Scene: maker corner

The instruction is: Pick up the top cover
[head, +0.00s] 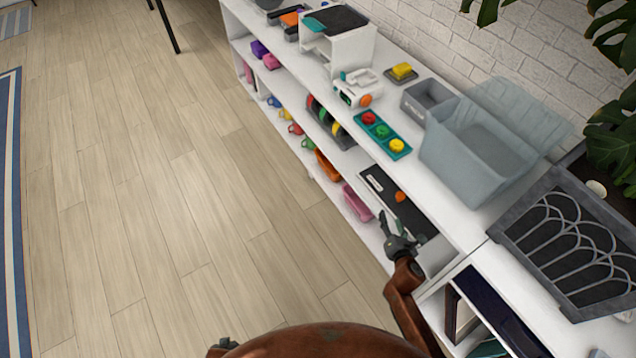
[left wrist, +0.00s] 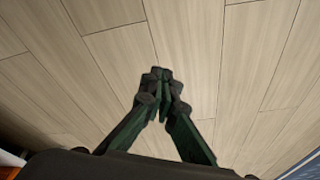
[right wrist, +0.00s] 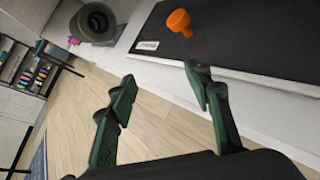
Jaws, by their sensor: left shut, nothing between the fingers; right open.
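A flat black panel (head: 378,182) with an orange knob lies on a shelf board below the worktop; it looks like the top cover. In the right wrist view the panel (right wrist: 229,44) shows its orange knob (right wrist: 180,21) and a white label near its edge. My right gripper (head: 392,222) is open and empty at the shelf's front edge, beside the panel. In the right wrist view its fingers (right wrist: 160,76) are spread in front of the panel, apart from the knob. My left gripper (left wrist: 161,76) is shut and empty above the bare floor, away from the shelf.
The worktop holds a translucent grey bin (head: 466,160), a teal tray with coloured knobs (head: 382,133), a white device (head: 358,92) and a dark arched rack (head: 566,238). Spools (head: 328,122) and a pink bin (head: 357,203) sit on the shelves.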

